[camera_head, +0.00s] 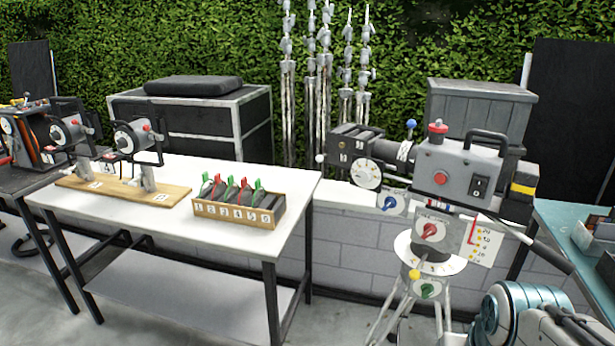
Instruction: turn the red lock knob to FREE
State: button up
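The red lock knob (430,231) appears to be the red knob on a pale plate on the front of the camera head, above the round white dial (443,267) of the tripod. Its pointer bar looks tilted, but the plate's lettering is too small to read, so I cannot tell its setting. A blue knob (390,203) is up and left of it, and a green knob (427,291) is below. Part of my arm shows at the bottom right, below and right of the knob and apart from it. My gripper's fingers are not visible.
The grey camera (455,172) with a red button sits above the knob. A dark pan handle (540,250) slopes down to the right. A white table (180,225) holds a crate (239,222) of clips at left. A teal-topped bench (575,238) is at right.

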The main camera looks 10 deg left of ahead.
aim_at(429, 229)
jog(key=z, duration=1.5)
jog(key=i, duration=0.65)
jog(key=z, duration=0.05)
